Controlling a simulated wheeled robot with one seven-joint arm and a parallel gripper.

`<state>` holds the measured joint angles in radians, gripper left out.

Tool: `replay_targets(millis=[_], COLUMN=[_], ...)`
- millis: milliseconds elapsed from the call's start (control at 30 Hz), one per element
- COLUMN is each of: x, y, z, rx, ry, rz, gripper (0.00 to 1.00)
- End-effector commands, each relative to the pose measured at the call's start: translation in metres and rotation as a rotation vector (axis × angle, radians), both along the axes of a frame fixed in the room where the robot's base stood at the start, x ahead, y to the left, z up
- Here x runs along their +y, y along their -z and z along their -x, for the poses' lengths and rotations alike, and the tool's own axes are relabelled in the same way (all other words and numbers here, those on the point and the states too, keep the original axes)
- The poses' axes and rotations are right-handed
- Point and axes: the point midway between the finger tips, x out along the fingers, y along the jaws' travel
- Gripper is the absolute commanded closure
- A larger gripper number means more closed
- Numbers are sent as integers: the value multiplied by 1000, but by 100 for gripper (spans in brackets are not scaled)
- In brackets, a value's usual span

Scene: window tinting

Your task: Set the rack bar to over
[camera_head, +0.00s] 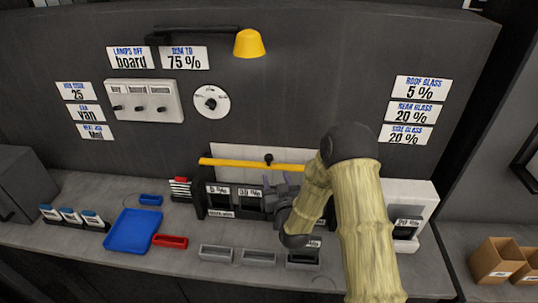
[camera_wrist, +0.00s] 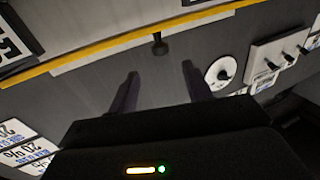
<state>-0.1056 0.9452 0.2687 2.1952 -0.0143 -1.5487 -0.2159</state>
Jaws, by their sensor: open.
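The rack bar (camera_head: 240,163) is a long yellow bar running across above the rack (camera_head: 200,200) of dark labelled slots, with a black knob (camera_head: 268,158) on it. My arm hides the bar's right part. In the wrist view the yellow bar (camera_wrist: 110,42) crosses the top at a slant, and its knob (camera_wrist: 158,46) sits just beyond my fingertips, between their lines. My gripper (camera_head: 282,186) is in front of the rack, just below the knob in the head view. Its two fingers (camera_wrist: 159,72) are apart with nothing between them.
A blue tray (camera_head: 133,231), a red tray (camera_head: 170,241) and grey bins (camera_head: 216,253) stand on the counter in front. A yellow lamp (camera_head: 249,43), a switch panel (camera_head: 143,101) and a round dial (camera_head: 211,101) are on the wall. Cardboard boxes (camera_head: 497,262) stand at right.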

Motion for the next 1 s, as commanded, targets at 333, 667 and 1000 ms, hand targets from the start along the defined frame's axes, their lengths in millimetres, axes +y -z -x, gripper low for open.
replay_targets(millis=[333, 667, 1000], x=[14, 26, 30], y=[-3, -2, 0], z=[-48, -89, -105], rx=[-2, 0, 1], ry=[0, 0, -1], rz=[-1, 0, 0], gripper=[51, 51, 51])
